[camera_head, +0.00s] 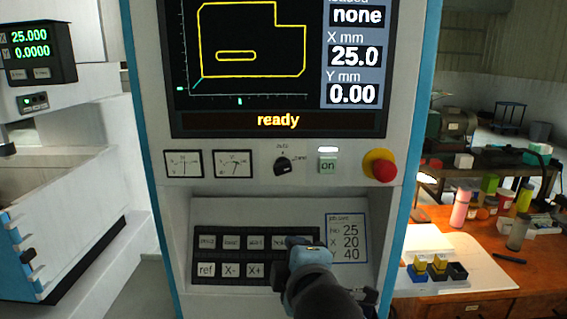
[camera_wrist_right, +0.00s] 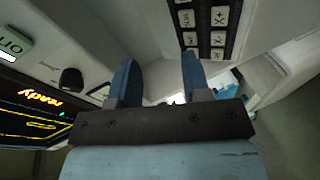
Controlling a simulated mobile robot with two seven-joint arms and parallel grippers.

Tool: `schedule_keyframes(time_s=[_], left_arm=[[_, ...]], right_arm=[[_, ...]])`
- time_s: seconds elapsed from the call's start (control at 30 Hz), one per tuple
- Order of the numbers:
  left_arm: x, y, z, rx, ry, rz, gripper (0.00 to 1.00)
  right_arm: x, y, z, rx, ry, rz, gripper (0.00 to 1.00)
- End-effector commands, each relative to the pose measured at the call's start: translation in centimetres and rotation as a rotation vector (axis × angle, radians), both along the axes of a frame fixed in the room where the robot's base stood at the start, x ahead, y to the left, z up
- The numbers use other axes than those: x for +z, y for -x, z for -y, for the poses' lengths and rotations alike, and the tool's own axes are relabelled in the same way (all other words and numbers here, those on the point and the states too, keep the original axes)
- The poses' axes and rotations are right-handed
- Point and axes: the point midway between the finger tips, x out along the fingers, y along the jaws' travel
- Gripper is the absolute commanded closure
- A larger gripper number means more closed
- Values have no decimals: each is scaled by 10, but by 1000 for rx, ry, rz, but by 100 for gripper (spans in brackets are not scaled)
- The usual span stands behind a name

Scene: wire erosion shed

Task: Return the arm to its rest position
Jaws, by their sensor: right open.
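My right gripper (camera_head: 306,252) is in front of the control cabinet (camera_head: 281,150), over the right part of the keypad (camera_head: 231,255). It hides some of the keys there. In the right wrist view its two blue fingers (camera_wrist_right: 157,82) stand apart with nothing between them. The keypad (camera_wrist_right: 206,30) also shows there, beyond the fingers and to their upper right. I cannot tell whether a fingertip touches a key. The screen (camera_head: 281,65) reads "ready", X 25.0 and Y 0.00. My left gripper is not in view.
A red emergency button (camera_head: 383,168) and a dark knob (camera_head: 283,165) stick out above the keypad. A job card (camera_head: 346,238) sits right of the keys. On the right, a wooden bench (camera_head: 480,300) carries bottles, cups and small blocks. A machine (camera_head: 60,170) stands at left.

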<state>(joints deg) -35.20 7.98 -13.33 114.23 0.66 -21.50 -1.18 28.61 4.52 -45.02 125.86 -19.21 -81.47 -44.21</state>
Motion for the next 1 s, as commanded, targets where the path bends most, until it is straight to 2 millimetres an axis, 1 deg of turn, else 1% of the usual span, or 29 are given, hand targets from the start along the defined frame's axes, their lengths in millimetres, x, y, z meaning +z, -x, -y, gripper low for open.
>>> schedule_keyframes(time_s=[0.03,0.13,0.17,0.2,0.27,0.3,0.37,0.4,0.47,0.5,0.57,0.6,0.67,0.7,0.8,0.9,1.0], left_arm=[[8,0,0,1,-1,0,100],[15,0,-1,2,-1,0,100],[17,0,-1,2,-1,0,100],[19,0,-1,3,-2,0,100],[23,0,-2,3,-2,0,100],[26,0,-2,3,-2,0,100],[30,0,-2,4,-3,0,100],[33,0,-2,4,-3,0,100],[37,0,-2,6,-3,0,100],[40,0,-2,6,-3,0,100],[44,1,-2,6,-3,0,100],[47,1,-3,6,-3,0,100],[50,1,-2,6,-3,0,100],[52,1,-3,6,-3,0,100],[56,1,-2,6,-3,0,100],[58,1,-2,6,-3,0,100],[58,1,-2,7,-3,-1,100]], right_arm=[[-24,-2,6,-3,-66,-57,56],[-70,-4,17,-18,-213,-146,56],[-85,-2,21,-24,-258,-173,56],[-104,0,27,-37,-316,-207,56],[-134,7,36,-60,-406,-257,56],[-153,12,43,-77,-465,-290,56],[-183,24,55,-110,-552,-337,56],[-201,33,63,-134,-611,-366,56],[-230,49,76,-176,-696,-409,56],[-248,62,86,-207,-751,-434,56],[-274,83,101,-255,-835,-468,56],[-291,99,111,-289,-885,-488,56],[-312,122,127,-340,-957,-511,56],[-324,137,136,-371,-1001,-524,56],[-347,170,156,-439,-1085,-543,56],[-359,192,170,-482,-1137,-550,56],[-365,202,177,-502,-1164,-551,56]])
